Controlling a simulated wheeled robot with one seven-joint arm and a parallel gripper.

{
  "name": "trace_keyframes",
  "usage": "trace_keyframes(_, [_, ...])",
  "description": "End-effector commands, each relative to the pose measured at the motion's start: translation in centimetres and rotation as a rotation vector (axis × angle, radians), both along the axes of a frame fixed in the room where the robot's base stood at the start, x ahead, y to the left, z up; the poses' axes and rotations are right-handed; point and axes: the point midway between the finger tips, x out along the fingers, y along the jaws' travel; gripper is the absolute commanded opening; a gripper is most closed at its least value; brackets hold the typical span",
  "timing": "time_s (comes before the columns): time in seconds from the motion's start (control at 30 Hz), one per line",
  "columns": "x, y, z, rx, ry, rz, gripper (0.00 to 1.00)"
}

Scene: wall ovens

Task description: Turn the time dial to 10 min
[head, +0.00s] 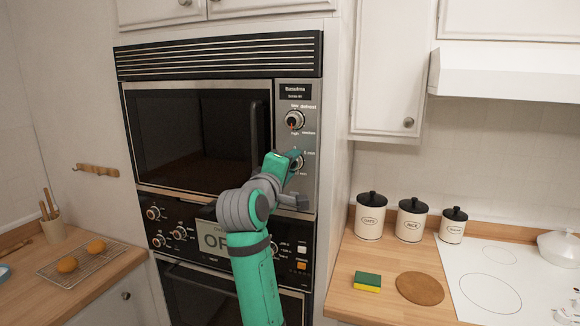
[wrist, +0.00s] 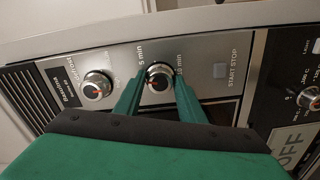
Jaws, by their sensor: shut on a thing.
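The time dial (wrist: 159,78) is a silver knob with a dark ring and a red mark, on the upper oven's control panel. In the wrist view it sits between the two green fingers of my gripper (wrist: 158,88), which are shut on it from either side. Labels with "5 min" and another "min" marking flank it; the exact setting is hard to read. In the head view my gripper (head: 293,160) covers most of the time dial (head: 299,162), on the right side of the oven.
The power dial (head: 295,120) with "defrost", "high" and "medium" labels is above the time dial. A start/stop button (wrist: 219,71) lies below it. The lower oven's knobs (head: 153,213) and an "OFF" display are close under my arm. Canisters (head: 411,220) stand on the right counter.

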Motion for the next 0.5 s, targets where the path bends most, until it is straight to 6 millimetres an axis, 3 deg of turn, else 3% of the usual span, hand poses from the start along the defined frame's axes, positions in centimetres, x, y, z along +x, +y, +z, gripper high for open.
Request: trace_keyframes(0.5, [0.01, 0.11, -0.14, 0.468, -0.149, 0.0, 0.14])
